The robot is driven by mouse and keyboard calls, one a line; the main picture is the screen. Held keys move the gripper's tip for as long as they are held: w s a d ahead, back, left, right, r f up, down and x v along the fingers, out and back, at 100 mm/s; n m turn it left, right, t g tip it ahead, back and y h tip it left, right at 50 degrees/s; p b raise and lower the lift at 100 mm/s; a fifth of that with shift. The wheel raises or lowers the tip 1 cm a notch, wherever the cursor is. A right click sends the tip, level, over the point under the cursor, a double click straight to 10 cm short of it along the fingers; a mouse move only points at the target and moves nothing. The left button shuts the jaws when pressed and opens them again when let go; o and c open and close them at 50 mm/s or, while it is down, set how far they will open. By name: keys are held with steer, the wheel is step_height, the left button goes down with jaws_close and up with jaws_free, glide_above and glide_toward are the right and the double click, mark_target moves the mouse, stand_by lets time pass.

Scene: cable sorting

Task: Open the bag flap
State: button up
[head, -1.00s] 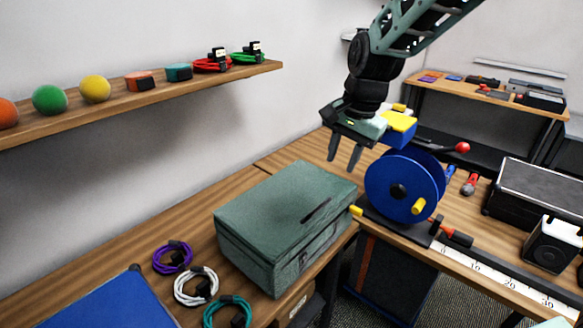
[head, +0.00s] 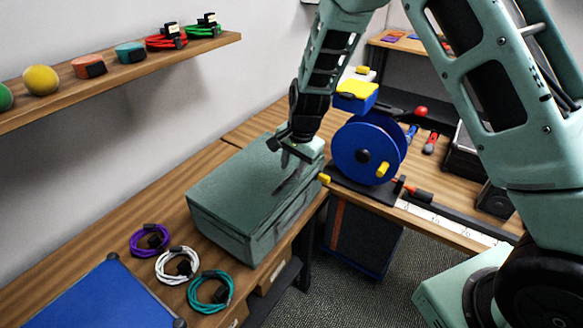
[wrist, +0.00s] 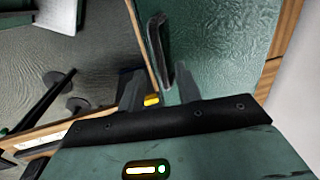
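The green bag (head: 235,195) lies closed on the wooden bench, its flap forming the flat top. A dark handle strap (wrist: 156,40) stands on the flap near its front edge. My gripper (head: 288,165) is low over the right part of the flap, fingers pointing down. In the wrist view my gripper (wrist: 157,75) has its two fingers apart, with the lower end of the strap between them. I cannot tell whether either finger touches the strap. In the head view the gripper hides part of the strap.
Purple (head: 150,240), white (head: 177,265) and teal (head: 210,291) cable coils lie left of the bag, near a blue case (head: 100,300). A blue reel (head: 368,150) stands close behind on the right. A wall shelf (head: 120,75) runs above the bench.

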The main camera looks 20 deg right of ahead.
steer(key=shift+w+a+f, duration=0.1)
steer(key=shift+f, duration=0.55)
steer(key=shift+w+a+f, duration=0.1)
steer(key=shift+f, duration=0.5)
steer(key=shift+r, duration=0.1)
jaws_close()
